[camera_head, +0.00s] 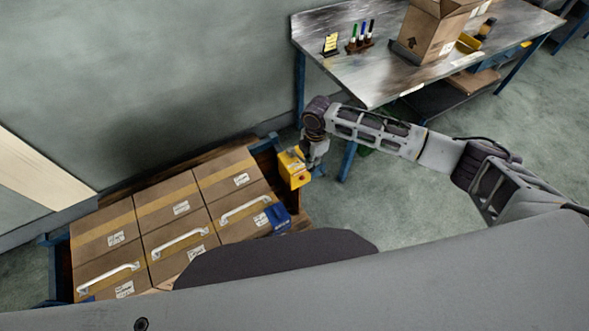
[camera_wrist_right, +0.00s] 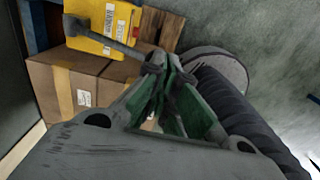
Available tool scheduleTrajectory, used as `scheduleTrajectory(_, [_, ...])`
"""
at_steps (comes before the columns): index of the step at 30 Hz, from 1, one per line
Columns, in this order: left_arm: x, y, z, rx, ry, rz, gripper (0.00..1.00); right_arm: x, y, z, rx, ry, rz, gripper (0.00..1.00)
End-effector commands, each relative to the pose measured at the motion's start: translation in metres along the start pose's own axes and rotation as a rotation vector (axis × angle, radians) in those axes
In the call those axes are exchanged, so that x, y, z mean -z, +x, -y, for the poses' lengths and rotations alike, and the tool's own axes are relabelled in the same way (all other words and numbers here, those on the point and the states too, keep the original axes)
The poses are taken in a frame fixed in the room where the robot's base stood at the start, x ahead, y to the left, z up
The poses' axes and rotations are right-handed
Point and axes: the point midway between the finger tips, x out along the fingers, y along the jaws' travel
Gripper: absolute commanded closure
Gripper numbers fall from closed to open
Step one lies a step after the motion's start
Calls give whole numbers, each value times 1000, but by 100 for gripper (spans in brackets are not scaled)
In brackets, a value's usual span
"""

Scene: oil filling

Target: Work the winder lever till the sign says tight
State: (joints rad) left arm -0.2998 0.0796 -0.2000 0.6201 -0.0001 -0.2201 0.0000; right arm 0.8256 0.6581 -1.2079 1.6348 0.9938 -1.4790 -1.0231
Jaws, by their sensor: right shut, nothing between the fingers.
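The yellow winder (camera_head: 293,168) sits at the right end of the load of cartons, and it also shows at the top left of the right wrist view (camera_wrist_right: 102,42). Its grey lever (camera_wrist_right: 112,38) runs from the yellow body toward my fingertips. My right gripper (camera_head: 313,166) is beside the winder. In the right wrist view my right gripper (camera_wrist_right: 166,72) is shut with nothing between its fingers. The lever's end overlaps the fingertips there; I cannot tell whether they touch. A label on the winder is too small to read. My left gripper is out of view.
Several taped cartons (camera_head: 170,224) with white handles lie on a blue-framed pallet against the wall. A metal workbench (camera_head: 378,85) at the back holds an open box (camera_head: 432,32), coloured markers (camera_head: 361,38) and a small yellow sign (camera_head: 331,43), unreadable. Floor between is clear.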

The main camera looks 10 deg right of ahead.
Motion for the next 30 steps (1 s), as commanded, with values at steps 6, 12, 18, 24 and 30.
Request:
scheduleTrajectory(6, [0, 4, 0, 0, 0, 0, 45, 0, 14, 3, 0, 0, 0, 100])
scheduleTrajectory(12, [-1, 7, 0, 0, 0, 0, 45, 0, 26, 5, 1, 0, 0, 100])
scheduleTrajectory(18, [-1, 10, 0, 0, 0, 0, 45, 0, 38, 7, 0, 0, -1, 100])
scheduleTrajectory(24, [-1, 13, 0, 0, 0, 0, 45, 0, 50, 10, 1, -1, 0, 100])
scheduleTrajectory(30, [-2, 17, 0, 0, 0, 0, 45, 0, 62, 12, 0, -1, 0, 100])
